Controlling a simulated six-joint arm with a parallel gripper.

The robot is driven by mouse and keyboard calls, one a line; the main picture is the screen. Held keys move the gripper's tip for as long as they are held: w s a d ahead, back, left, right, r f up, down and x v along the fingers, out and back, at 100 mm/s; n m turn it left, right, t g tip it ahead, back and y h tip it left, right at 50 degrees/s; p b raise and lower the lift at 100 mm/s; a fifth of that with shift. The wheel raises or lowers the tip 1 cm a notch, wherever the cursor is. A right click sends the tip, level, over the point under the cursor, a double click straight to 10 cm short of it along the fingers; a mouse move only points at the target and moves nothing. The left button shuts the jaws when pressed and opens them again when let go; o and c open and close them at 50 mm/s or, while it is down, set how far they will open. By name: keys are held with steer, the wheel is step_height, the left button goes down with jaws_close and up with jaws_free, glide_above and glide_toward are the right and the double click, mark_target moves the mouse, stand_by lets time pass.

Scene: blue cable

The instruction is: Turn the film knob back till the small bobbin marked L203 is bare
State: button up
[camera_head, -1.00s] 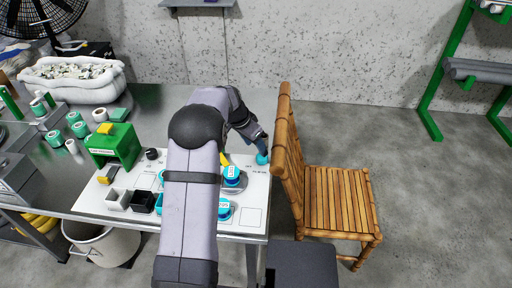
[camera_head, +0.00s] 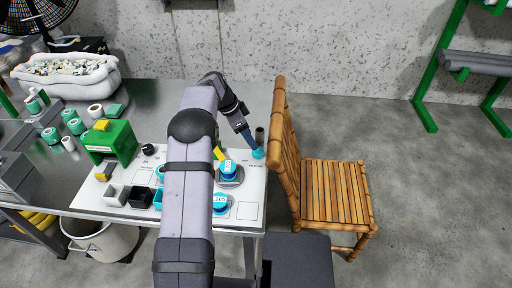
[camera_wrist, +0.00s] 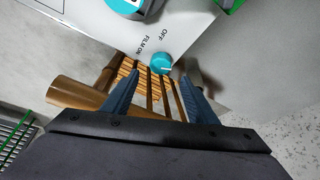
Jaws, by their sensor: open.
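The film knob is a small teal knob (camera_head: 258,153) at the right edge of the white panel (camera_head: 252,186). In the wrist view the knob (camera_wrist: 161,64) sits beside the words FILM ON and OFF. My gripper (camera_head: 250,143) is at the knob in the head view. In the wrist view my gripper (camera_wrist: 162,92) is open, its two blue fingers spread wide, with the knob centred just beyond the gap. Two blue-topped bobbins, one upper (camera_head: 228,169) and one lower (camera_head: 220,202), stand on the panel; their labels are too small to read surely. My arm hides part of the panel.
A bamboo chair (camera_head: 335,190) stands close against the panel's right side. A small dark cylinder (camera_head: 260,134) is beside my gripper. A green box (camera_head: 112,143), small bins (camera_head: 117,195) and a black knob (camera_head: 148,149) are on the left.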

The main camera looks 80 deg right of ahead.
mark_target(258, 153)
steer(key=shift+s+f, duration=0.1)
steer(key=shift+p+x, duration=0.75)
steer(key=shift+x, duration=2.75)
steer(key=c, duration=1.1)
